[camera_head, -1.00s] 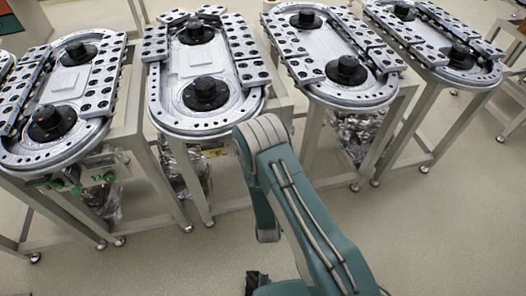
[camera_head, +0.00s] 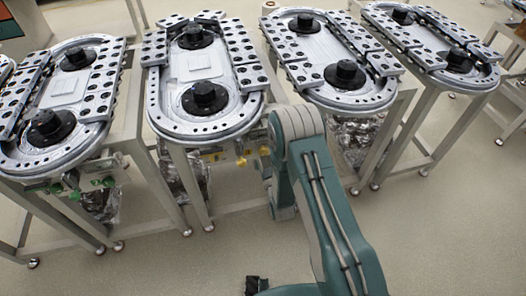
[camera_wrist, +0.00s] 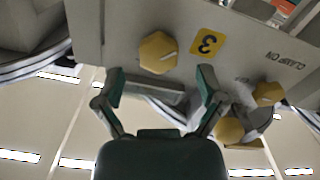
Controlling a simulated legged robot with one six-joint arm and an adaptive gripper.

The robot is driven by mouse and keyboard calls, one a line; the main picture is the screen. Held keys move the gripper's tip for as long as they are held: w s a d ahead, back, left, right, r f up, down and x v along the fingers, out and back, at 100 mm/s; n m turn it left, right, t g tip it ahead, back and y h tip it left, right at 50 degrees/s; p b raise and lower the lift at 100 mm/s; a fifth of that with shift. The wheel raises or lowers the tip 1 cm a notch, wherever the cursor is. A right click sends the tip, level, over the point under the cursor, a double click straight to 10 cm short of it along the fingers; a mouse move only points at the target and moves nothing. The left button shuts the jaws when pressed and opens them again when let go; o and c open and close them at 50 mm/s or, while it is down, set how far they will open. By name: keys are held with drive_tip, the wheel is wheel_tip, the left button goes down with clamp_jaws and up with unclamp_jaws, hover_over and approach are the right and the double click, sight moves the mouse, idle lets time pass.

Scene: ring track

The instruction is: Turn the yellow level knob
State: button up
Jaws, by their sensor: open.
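In the wrist view, a yellow knob (camera_wrist: 158,52) with a pale line on its face sits on a grey panel (camera_wrist: 122,22), beside a yellow label (camera_wrist: 207,42) with an upside-down 3. My gripper (camera_wrist: 160,76) is open, with one finger to each side of and below this knob in the picture; I see no contact. Two more yellow knobs, one (camera_wrist: 268,93) and another (camera_wrist: 229,130), lie to the right, beyond the right finger. Which knob is for level I cannot tell. In the head view, yellow knobs (camera_head: 240,162) show small under the second track; my gripper is hidden there.
Several ring tracks stand in a row on metal frames, including the second track (camera_head: 160,122). The left track (camera_head: 20,165) has green knobs (camera_head: 56,187) below it. Frame legs rise close to my arm. The floor (camera_head: 440,240) at right is clear.

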sight(264, 153)
drive_tip(key=shift+x, duration=1.8)
drive_tip(key=shift+c, duration=0.3)
drive_tip(key=c, duration=1.1)
drive_tip(key=shift+m, duration=1.5)
drive_tip(key=o, duration=1.2)
drive_tip(key=shift+c, duration=0.2)
